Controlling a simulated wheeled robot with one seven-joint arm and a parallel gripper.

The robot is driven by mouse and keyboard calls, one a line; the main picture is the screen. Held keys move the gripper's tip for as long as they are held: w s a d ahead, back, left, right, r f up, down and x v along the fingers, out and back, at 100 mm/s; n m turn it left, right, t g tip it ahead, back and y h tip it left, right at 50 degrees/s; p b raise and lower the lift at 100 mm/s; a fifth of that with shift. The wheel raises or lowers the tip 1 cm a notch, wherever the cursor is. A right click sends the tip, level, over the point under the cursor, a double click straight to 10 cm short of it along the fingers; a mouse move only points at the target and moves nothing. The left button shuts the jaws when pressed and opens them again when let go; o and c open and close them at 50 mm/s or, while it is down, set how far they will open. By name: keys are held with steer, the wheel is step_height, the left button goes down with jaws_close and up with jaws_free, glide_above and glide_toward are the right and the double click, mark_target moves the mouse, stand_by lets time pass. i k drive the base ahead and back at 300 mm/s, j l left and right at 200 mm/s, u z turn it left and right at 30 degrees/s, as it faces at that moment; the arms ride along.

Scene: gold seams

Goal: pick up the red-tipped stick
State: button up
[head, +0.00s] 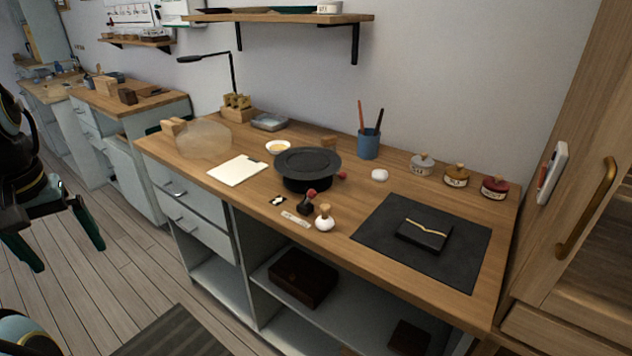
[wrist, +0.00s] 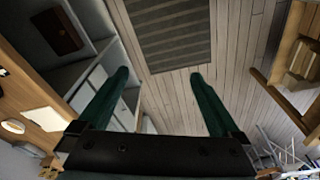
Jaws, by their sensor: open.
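On the wooden workbench (head: 340,155), a small dark tool with a red ball tip (head: 312,192) lies near the front edge, beside a white-bodied stamp (head: 324,220). A second red ball tip (head: 342,176) shows at the right of the black turntable (head: 307,162); what it belongs to is too small to tell. A blue cup (head: 368,147) holds a reddish stick (head: 361,115) and a dark stick (head: 379,121). I cannot tell for sure which is the red-tipped stick. My gripper (head: 68,256) is open and empty, left of the bench; the wrist view also shows it (wrist: 159,75).
A black mat (head: 370,240) bears a dark box with a gold seam (head: 424,235). Several small jars (head: 456,175) stand at the back right. A white sheet (head: 238,170) and a lamp (head: 232,72) are at the left.

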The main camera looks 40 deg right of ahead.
mark_target(377, 132)
steer(key=z, duration=2)
steer(key=i+l, duration=0.3)
steer(key=i, duration=0.15)
steer(key=u, duration=1.5)
